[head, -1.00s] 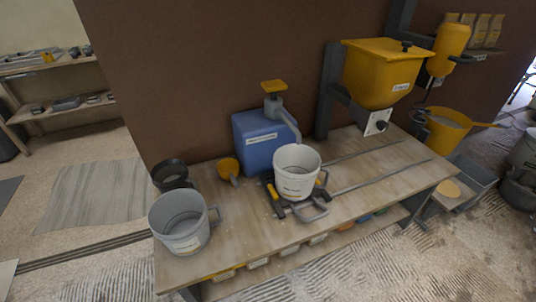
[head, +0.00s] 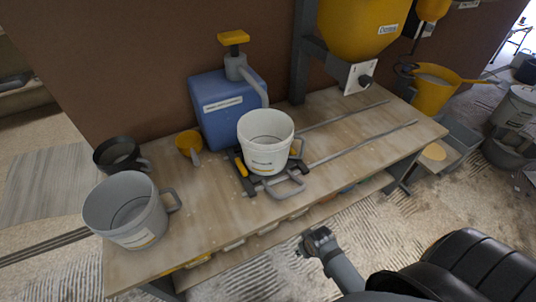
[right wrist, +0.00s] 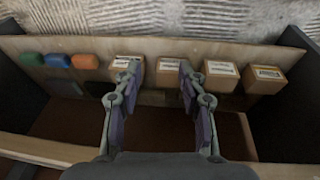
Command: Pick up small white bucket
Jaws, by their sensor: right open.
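The small white bucket (head: 265,145) stands upright on a dark sliding carriage (head: 250,185) with yellow grips, on the wooden bench (head: 215,225). It has a label on its front, and its inside looks empty. My right gripper (head: 309,243) is in front of the bench in the head view, apart from the bucket and nearer to me. In the right wrist view its two fingers (right wrist: 158,75) are spread with nothing between them, and the bucket does not show there. My left gripper is not in view.
A grey handled bucket (head: 128,212), a black pot (head: 118,156) and a yellow scoop (head: 190,145) stand left of the bucket. A blue pump canister (head: 225,110) stands close behind it. A yellow hopper (head: 355,30) hangs right. Small boxes (right wrist: 220,75) sit under the bench.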

